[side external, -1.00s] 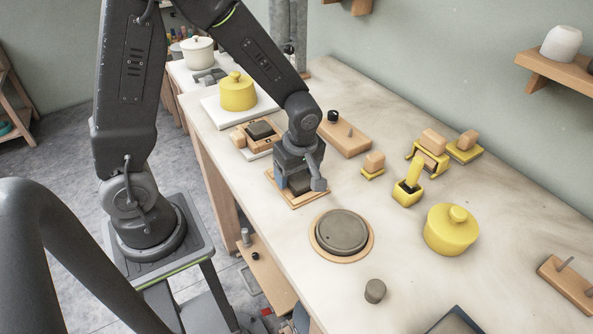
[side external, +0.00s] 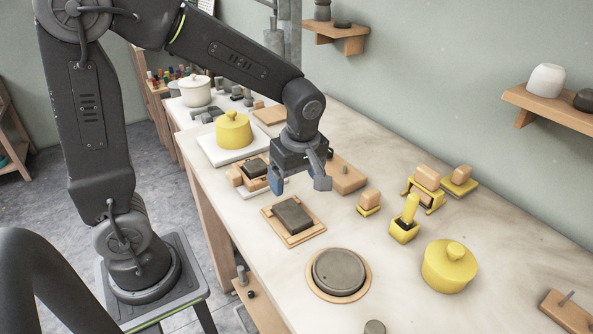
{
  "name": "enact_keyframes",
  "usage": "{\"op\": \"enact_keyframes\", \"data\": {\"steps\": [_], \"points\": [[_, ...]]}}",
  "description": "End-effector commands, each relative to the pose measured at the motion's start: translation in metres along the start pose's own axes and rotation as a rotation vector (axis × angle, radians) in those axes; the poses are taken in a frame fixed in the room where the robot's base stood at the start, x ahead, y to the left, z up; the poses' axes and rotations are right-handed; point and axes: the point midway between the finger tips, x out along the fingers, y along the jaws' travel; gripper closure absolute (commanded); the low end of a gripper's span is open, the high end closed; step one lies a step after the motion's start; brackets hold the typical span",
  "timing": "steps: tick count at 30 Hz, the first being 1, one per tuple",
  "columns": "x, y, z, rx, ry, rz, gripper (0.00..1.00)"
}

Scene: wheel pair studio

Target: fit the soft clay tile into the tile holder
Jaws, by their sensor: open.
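The dark grey clay tile (side external: 292,213) lies on a light wooden tile holder (side external: 307,238) on the table, below my gripper. The holder's wood shows around the tile, with a wider strip at the front. I cannot tell whether the tile is fully seated. My gripper (side external: 299,182) is above and behind the tile, apart from it. Its two fingers are spread, with nothing between them. A similar dark block (side external: 255,167) sits in a wooden fixture to the left of my gripper, farther back.
A round grey disc (side external: 338,271) on a wooden base lies in front of the holder. A yellow lidded pot (side external: 449,265) and yellow-based tools (side external: 405,228) stand to the right. A wooden block (side external: 345,177) sits behind my gripper. Bare table lies right of the holder.

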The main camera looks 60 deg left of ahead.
Motion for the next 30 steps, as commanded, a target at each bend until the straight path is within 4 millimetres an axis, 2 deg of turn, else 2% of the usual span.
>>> {"op": "enact_keyframes", "data": {"steps": [5, 8, 11, 15, 19, 24, 30], "points": [[-0.016, -0.001, 0.0, 0.008, -0.001, 0.004, 0.16], [-0.025, -0.006, 0.0, 0.075, -0.008, 0.028, 0.16], [-0.041, -0.019, 0.0, 0.238, -0.017, 0.087, 0.16], [-0.065, -0.047, 0.0, 0.584, -0.001, 0.213, 0.16], [-0.082, -0.075, 0.002, 0.921, 0.059, 0.331, 0.16], [-0.092, -0.102, 0.005, 1.274, 0.171, 0.443, 0.16], [-0.096, -0.116, 0.007, 1.474, 0.259, 0.495, 0.16]]}}
